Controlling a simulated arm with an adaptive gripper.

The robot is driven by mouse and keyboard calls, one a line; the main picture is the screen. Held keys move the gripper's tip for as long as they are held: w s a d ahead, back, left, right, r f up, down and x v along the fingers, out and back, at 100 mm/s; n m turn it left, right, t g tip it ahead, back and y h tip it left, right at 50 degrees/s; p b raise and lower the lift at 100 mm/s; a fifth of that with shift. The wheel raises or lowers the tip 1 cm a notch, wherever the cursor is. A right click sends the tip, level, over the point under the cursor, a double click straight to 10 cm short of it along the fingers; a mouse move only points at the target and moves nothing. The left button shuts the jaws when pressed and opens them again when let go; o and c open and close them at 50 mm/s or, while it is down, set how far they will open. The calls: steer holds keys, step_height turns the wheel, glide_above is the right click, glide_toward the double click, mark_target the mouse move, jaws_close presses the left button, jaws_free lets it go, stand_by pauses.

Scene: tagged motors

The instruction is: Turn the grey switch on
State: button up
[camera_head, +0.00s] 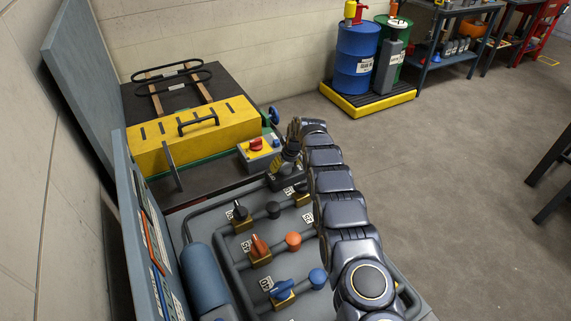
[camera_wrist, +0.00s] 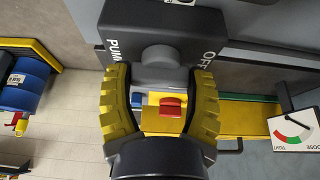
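The dark grey switch block (camera_head: 284,181) stands at the far end of the grey panel in the head view, largely covered by my gripper. In the wrist view a grey knob (camera_wrist: 161,56) sits on a dark plate lettered "PUMP" on the left and "OFF" on the right. My gripper (camera_wrist: 161,80) has two yellow-and-black fingers, spread apart, with the grey knob just ahead between their tips. I see gaps beside the knob and no clear contact. In the head view my gripper (camera_head: 289,160) is right at the switch block.
Black (camera_head: 240,211), orange (camera_head: 260,246) and blue (camera_head: 283,291) knobs sit on the panel nearer the camera, among grey pipes. A box with a red knob (camera_head: 256,144) and a yellow case (camera_head: 190,136) lie beyond. The floor (camera_head: 450,190) to the right is open.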

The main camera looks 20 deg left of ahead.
steer(key=shift+m, duration=0.3)
steer(key=m+h, duration=0.1)
steer(key=m, duration=0.1)
steer(key=m+t+h, duration=0.1)
steer(key=m, duration=0.2)
steer(key=shift+m+h, duration=0.8)
steer(key=shift+m, duration=1.5)
steer(key=o, duration=1.1)
steer(key=shift+r, duration=0.1)
steer(key=v, duration=1.2)
steer(key=shift+s, duration=0.15)
steer(key=shift+a, duration=0.1)
